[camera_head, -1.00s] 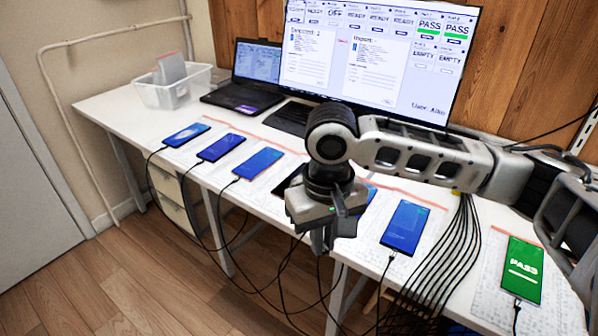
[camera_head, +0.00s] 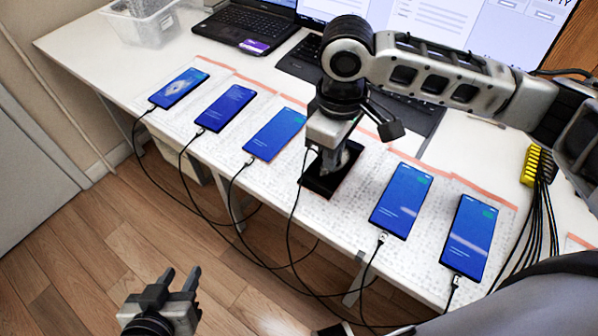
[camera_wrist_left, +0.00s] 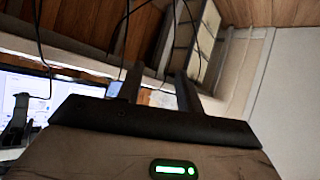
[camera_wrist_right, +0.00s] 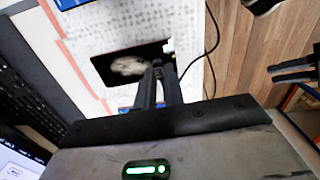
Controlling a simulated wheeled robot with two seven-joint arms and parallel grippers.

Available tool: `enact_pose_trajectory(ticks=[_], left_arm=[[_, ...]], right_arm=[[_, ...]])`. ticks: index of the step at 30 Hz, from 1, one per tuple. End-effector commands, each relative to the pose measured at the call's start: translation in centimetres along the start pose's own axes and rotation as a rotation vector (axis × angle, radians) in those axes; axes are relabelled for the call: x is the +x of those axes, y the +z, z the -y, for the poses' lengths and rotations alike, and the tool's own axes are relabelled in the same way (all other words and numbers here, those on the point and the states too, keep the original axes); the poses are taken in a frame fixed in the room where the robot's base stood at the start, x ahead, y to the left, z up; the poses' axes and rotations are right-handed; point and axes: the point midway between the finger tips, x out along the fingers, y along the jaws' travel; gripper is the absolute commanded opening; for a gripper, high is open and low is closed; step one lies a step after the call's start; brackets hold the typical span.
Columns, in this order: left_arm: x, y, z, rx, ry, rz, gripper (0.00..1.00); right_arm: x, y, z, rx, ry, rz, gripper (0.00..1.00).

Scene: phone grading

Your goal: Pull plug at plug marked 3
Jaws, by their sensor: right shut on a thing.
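A phone with a dark screen (camera_head: 318,186) lies in the row of phones, below my right gripper (camera_head: 328,160). In the right wrist view the dark phone (camera_wrist_right: 108,66) lies just past the fingertips. My right gripper (camera_wrist_right: 158,68) is closed there on the end of a black cable (camera_wrist_right: 210,60), where the plug is; the plug itself is mostly hidden by the fingers. The cable (camera_head: 293,218) hangs over the table's front edge. My left gripper (camera_head: 181,275) is open and empty over the floor. I cannot read a number 3 on any plug.
Lit blue phones with cables lie to the left, such as one (camera_head: 274,134), and to the right (camera_head: 401,200). A laptop (camera_head: 248,30), a clear bin (camera_head: 140,25) and a yellow connector block (camera_head: 537,165) stand around. Cables hang along the front edge.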

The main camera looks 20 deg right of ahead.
Motion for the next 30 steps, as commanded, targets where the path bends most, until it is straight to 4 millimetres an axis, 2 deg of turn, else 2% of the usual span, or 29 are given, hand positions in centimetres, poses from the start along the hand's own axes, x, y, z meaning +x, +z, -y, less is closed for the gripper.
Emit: enact_pose_trajectory(ticks=[3, 9, 15, 21, 30], left_arm=[[-0.5, -0.5, 0.0, 0.007, -0.004, 0.008, 0.36], [-0.9, -0.5, 0.1, 0.025, -0.011, 0.027, 0.36], [-1.0, -0.5, 0.3, 0.043, -0.016, 0.036, 0.36], [-0.9, -0.5, 0.4, 0.050, -0.018, 0.039, 0.36], [-0.1, 0.4, 0.4, 0.040, -0.010, 0.028, 0.36]], right_arm=[[0.9, -0.7, 1.4, -0.373, -0.004, 0.002, 0.00], [2.8, -1.6, 3.6, -0.995, -0.003, 0.000, 0.00], [4.0, -2.1, 5.2, -1.443, 0.001, -0.004, 0.00], [4.7, -2.3, 5.8, -1.627, 0.004, -0.005, 0.00], [6.1, -2.3, 5.9, -1.642, 0.006, -0.005, 0.00]])
